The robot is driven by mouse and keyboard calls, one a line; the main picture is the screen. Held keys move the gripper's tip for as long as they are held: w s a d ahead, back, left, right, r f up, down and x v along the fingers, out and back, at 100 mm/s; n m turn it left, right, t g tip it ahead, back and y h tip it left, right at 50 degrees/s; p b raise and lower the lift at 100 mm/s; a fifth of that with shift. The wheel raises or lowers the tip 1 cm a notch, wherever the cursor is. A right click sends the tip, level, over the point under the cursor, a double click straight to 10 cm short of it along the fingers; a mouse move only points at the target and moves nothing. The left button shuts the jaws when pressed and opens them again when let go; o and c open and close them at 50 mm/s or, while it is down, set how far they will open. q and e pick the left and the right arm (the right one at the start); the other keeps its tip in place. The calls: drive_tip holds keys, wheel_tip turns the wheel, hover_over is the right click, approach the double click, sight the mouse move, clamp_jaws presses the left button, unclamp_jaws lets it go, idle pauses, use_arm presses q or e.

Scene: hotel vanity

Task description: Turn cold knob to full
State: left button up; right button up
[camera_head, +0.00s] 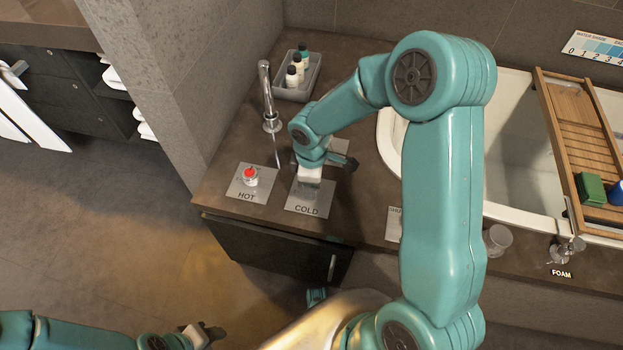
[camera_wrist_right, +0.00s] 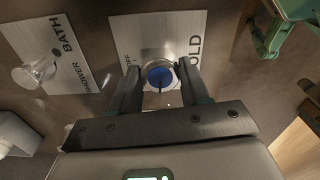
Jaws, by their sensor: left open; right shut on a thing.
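The cold knob, with a blue cap and a metal body, shows in the right wrist view (camera_wrist_right: 160,76) on its grey COLD plate (camera_wrist_right: 130,38). My right gripper (camera_wrist_right: 158,84) has one finger on each side of the knob and is shut on it. In the head view the right gripper (camera_head: 312,176) reaches down over the COLD plate (camera_head: 308,206), and the wrist hides the knob. My left gripper (camera_head: 212,332) is open and empty, low over the floor at the bottom left.
The red-capped hot knob (camera_head: 250,175) stands on its plate left of the cold one. A faucet (camera_head: 268,112) and a grey tray of bottles (camera_head: 312,82) stand behind. The bathtub (camera_head: 515,150) with a wooden rack (camera_head: 572,112) lies right. A bath/shower knob (camera_wrist_right: 38,70) is nearby.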

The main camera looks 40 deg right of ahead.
drive_tip(key=shift+w+n, duration=0.1)
drive_tip(key=shift+n, duration=0.5)
drive_tip(key=o, duration=1.1)
drive_tip(key=shift+c, duration=0.2)
drive_tip(key=shift+r, duration=0.15)
wheel_tip(320, 180, up, 16)
drive_tip(key=p, duration=0.4)
